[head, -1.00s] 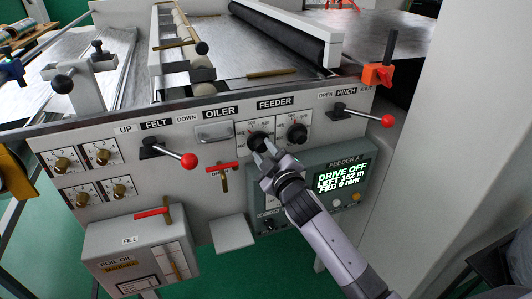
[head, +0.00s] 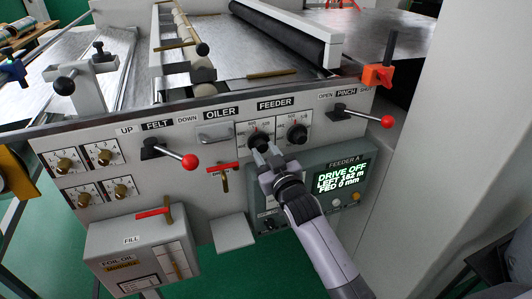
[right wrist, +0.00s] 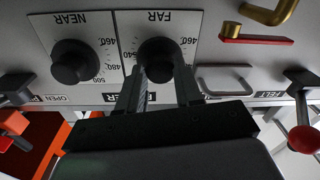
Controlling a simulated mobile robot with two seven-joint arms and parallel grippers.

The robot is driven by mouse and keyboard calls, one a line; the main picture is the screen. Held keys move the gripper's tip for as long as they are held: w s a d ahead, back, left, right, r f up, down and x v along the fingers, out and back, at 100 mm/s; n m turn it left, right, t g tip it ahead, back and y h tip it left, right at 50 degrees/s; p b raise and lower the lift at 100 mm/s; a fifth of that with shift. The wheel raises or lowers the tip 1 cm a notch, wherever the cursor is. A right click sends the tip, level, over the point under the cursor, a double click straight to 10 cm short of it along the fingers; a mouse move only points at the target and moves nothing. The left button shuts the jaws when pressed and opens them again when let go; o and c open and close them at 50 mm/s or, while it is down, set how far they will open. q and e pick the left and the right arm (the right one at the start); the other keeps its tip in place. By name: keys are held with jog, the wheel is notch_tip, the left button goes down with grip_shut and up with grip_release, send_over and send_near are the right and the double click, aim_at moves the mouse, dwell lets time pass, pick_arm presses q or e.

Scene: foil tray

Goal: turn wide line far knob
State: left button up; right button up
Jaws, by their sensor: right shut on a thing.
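The black FAR knob (head: 258,141) is the left of two round knobs under the FEEDER label on the grey machine front. In the right wrist view, which is upside down, the FAR knob (right wrist: 160,58) sits on a white plate with a number scale. My right gripper (head: 265,153) reaches it from below and is shut on it; its fingers (right wrist: 160,92) lie on either side of the knob. The knob's pointer is not clear. My left gripper is not in view.
The NEAR knob (head: 297,133) is close on the right. The oiler handle (head: 215,133) and red lever (head: 222,168) are to the left. The pinch lever (head: 386,121) and felt lever (head: 189,160) stick out with red balls. A display (head: 341,178) reads DRIVE OFF.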

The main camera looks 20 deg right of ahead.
jog(key=shift+f, duration=0.1)
dwell(0.4)
jog(key=o, duration=1)
jog(key=shift+o, duration=0.2)
jog(key=s, duration=0.7)
jog(key=shift+d, duration=0.25)
jog(key=shift+s+f, duration=0.15)
jog(key=s+d+f+g+y, duration=0.1)
jog(key=s+f+g, duration=0.7)
jog(key=s+f, duration=1.3)
jog(key=s, duration=0.4)
jog(key=shift+d+f+m, duration=0.2)
jog(key=shift+f+m, duration=0.2)
